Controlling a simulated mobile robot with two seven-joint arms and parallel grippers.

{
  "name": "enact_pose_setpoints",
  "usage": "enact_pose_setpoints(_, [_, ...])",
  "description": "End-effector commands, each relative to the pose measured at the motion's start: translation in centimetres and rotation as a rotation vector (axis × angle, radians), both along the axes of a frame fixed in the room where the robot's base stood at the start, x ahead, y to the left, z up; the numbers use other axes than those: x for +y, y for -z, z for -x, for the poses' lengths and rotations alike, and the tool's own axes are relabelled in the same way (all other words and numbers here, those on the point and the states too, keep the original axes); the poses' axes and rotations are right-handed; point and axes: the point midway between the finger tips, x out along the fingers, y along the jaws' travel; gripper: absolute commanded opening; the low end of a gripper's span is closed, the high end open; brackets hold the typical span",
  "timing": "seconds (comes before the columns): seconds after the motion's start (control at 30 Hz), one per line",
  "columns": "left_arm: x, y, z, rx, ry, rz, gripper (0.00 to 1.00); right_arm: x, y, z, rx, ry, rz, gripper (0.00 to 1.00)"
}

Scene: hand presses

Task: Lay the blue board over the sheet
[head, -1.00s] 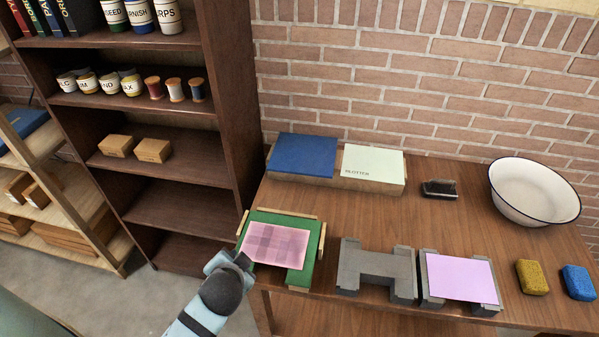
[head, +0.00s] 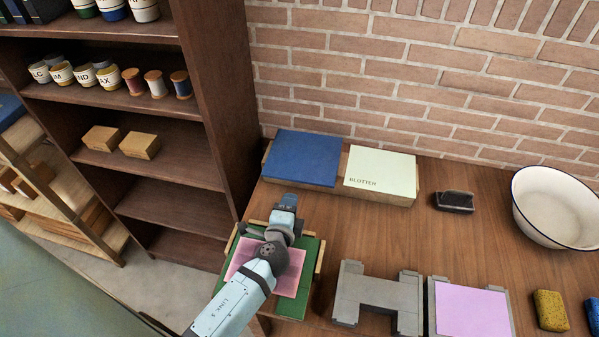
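The blue board (head: 301,158) lies flat on the left part of a low wooden rack (head: 345,190) at the back of the table. A pink sheet (head: 240,262) lies on a green bed (head: 294,306) with wooden side strips at the table's left front. My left arm reaches over this bed and hides much of the sheet. My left gripper (head: 288,201) is just in front of the blue board, apart from it in the picture. Its fingers are too small and hidden to tell whether they are open. My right gripper is not in view.
A pale green blotter (head: 379,171) lies beside the blue board. Grey stands (head: 372,295) are at the front, the right one bearing a lilac sheet (head: 472,310). A dark brush-like block (head: 454,201), white basin (head: 556,208) and yellow sponge (head: 550,310) are right. A shelf (head: 222,110) stands left.

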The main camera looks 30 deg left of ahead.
Motion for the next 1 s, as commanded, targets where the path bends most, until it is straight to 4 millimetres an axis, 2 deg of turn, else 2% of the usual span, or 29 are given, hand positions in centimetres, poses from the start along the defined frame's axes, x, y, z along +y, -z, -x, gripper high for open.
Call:
enact_pose_setpoints(0.17, [0.4,0.1,-1.5,-0.001,-0.001,-0.001,0.28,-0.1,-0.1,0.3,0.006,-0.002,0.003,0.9])
enact_pose_setpoints(0.53, [1.9,0.9,-6.7,-0.001,-0.001,0.001,0.28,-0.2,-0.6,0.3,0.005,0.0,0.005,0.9])
enact_pose_setpoints(0.6, [2.1,1.3,-7.5,-0.001,-0.001,0.001,0.28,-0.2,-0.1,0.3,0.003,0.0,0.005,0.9])
enact_pose_setpoints(0.8, [2.5,1.5,-8.9,0.0,-0.001,0.001,0.28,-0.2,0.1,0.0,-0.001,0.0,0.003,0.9])
enact_pose_setpoints(1.0, [2.7,1.4,-9.4,0.0,-0.001,0.001,0.28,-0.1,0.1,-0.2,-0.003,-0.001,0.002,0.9])
